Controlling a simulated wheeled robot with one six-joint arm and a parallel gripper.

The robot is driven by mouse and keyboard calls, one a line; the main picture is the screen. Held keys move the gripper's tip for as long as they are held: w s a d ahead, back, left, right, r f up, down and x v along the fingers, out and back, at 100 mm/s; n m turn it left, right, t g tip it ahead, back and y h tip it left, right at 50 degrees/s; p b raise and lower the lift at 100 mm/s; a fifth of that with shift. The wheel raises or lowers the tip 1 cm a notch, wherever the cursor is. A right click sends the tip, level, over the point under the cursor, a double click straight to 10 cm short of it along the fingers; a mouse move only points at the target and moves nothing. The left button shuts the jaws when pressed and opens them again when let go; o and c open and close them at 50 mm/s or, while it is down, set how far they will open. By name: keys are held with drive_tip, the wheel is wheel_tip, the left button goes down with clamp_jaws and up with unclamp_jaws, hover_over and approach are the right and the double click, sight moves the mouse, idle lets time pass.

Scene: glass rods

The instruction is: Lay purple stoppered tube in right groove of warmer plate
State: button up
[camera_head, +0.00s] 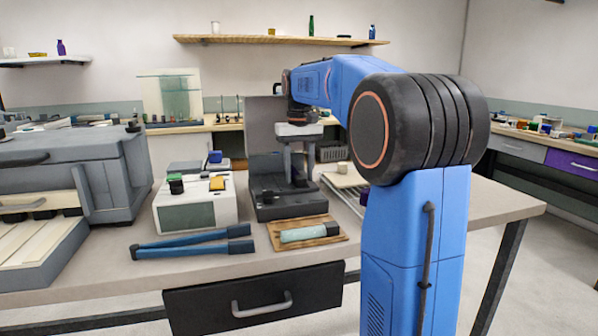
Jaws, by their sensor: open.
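My gripper (298,176) is at the middle of the table, pointing down with its fingers apart and nothing visible between them. It is over a dark grey device (290,208) with a raised back panel (263,112). This may be the warmer plate, but I cannot make out its grooves, and my gripper covers part of it. I cannot pick out a purple stoppered tube in this view; it may be hidden or too small to see.
A pale green cylinder lies on a wooden board (336,239) at the front. Left of the device are a white box instrument (205,190) and blue tongs (190,246). A large grey machine (60,160) fills the left. The table's front right is clear.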

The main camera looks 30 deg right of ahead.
drive_tip(key=shift+r, duration=0.1)
wheel_tip(320, 180, up, 17)
idle(0.6)
